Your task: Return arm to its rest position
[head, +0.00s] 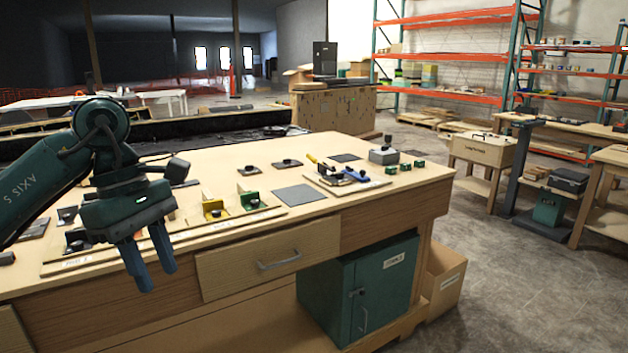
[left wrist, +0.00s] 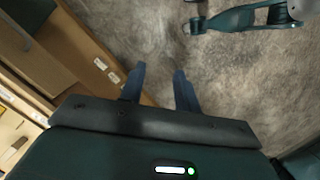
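My left gripper (head: 154,280) hangs in front of the workbench (head: 330,167) at the left, fingers pointing down and outside its front edge. Its two blue fingers are apart with nothing between them. The left wrist view also shows my left gripper (left wrist: 160,80), with bare concrete floor between the fingers. A green and grey arm, which looks like my right one, crosses the top right of that view. Its gripper end (left wrist: 194,25) is too small to read. The right arm does not show in the head view.
The bench top holds yellow and green brackets (head: 213,209), grey pads (head: 299,195) and a small tray of tools (head: 345,180). A drawer (head: 268,262) and green cabinet (head: 362,290) are below.

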